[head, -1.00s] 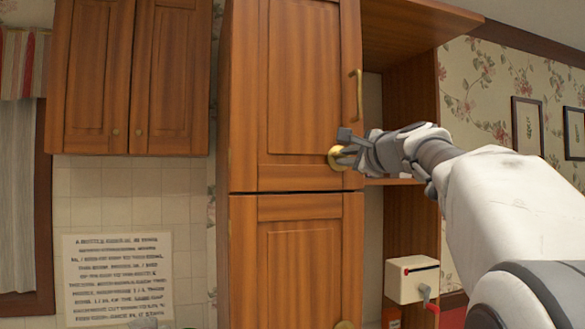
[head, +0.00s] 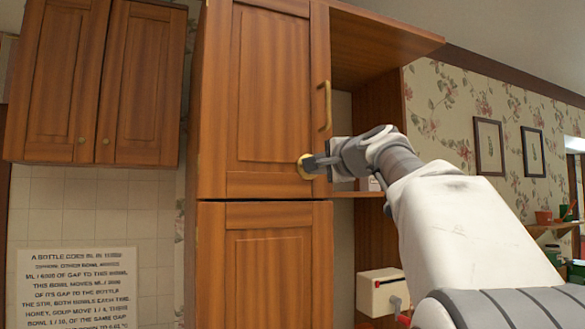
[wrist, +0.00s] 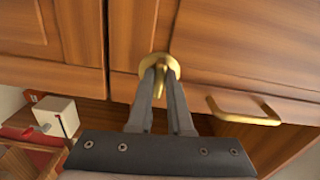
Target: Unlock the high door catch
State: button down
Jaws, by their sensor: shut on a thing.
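The brass door catch (head: 304,166) is a round plate with a small knob, low on the right side of the tall upper wooden door (head: 275,85). It also shows in the wrist view (wrist: 173,66), with its knob between my fingertips. My gripper (head: 318,164) reaches in from the right and is shut on the catch knob; it also shows in the wrist view (wrist: 160,80). My fingers hide part of the catch in the head view. The upper door sits flush in the cabinet. Its brass bar handle (head: 326,106) is above the catch and free of my gripper.
A lower wooden door (head: 268,265) is directly below. Open shelving (head: 375,120) stands to the right behind my arm, with a white box (head: 380,291) with red parts lower down. Another wall cabinet (head: 95,80) hangs at left above a text sign (head: 78,288).

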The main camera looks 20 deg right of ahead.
jog(key=c, duration=0.9)
grip_release()
jog(key=shift+o, duration=0.2)
jog(key=shift+s, duration=0.1)
